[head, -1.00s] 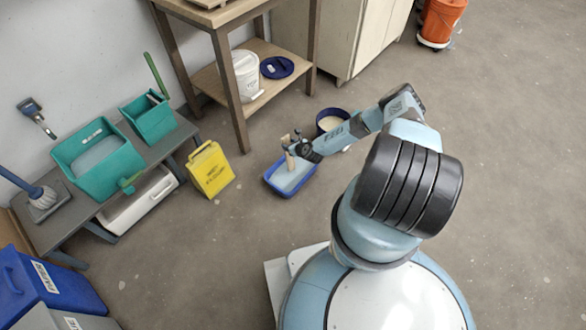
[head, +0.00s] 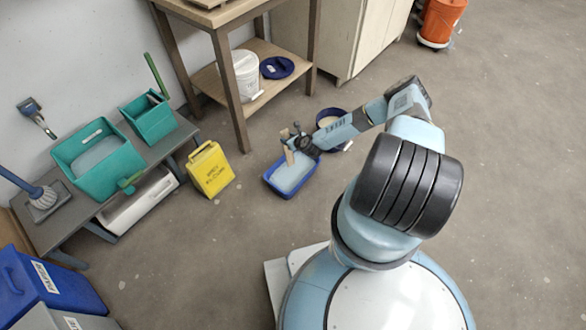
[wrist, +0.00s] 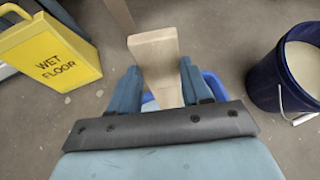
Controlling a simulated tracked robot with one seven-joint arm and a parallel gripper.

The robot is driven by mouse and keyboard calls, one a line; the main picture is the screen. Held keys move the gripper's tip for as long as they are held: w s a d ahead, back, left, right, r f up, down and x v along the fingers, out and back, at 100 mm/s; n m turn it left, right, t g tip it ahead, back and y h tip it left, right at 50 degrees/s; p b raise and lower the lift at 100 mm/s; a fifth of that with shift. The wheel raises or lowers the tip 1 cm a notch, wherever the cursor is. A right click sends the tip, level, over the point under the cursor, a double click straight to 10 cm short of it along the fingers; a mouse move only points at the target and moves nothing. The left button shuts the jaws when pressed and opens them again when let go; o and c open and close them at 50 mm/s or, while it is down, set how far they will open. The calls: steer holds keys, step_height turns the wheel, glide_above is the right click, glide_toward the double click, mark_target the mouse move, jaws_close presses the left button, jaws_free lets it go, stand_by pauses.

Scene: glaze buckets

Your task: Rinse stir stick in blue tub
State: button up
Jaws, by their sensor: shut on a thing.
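The stir stick (head: 288,153) is a pale wooden slat held upright in my gripper (head: 296,142), over the blue tub (head: 275,189). In the wrist view the stick (wrist: 155,60) stands between the two fingers of my gripper (wrist: 160,85), which is shut on it. The blue tub sits on the floor with pale bluish liquid in it. I cannot tell whether the stick's lower end touches the liquid.
A dark blue bucket of cream glaze (wrist: 305,68) stands right of the tub, also in the head view (head: 330,118). A yellow wet floor sign (head: 210,170) stands to the left. A wooden shelf table (head: 240,90) is behind. Floor in front is clear.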

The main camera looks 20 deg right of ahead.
stand_by(0.4)
steer(key=shift+r, duration=2.55)
